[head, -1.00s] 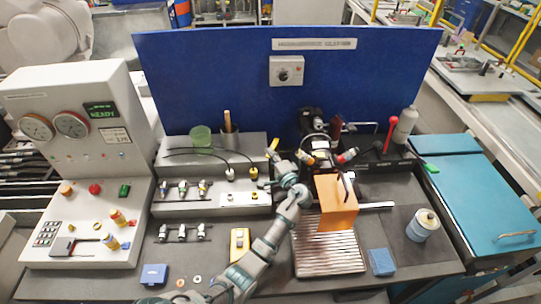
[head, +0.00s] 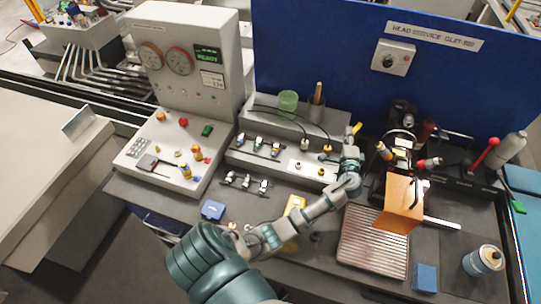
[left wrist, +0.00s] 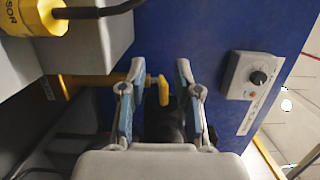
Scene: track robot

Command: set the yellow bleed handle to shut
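The yellow bleed handle (left wrist: 164,90) shows in the left wrist view as a short upright lever at the end of a yellow pipe (left wrist: 92,80). My left gripper (left wrist: 160,68) is open, with one finger on each side of the handle and a visible gap to both. In the head view the handle (head: 356,129) is a small yellow tip just above my left gripper (head: 350,150), at the right end of the grey stepped block. The gripper partly hides the pipe there. My right gripper is not in view.
A blue panel (head: 310,50) with a rotary switch box (head: 393,57) stands behind. Cables and a yellow connector (left wrist: 38,16) lie close to the left. An orange plate (head: 400,205) and a black fixture stand right of the gripper. A gauge console (head: 185,80) is at left.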

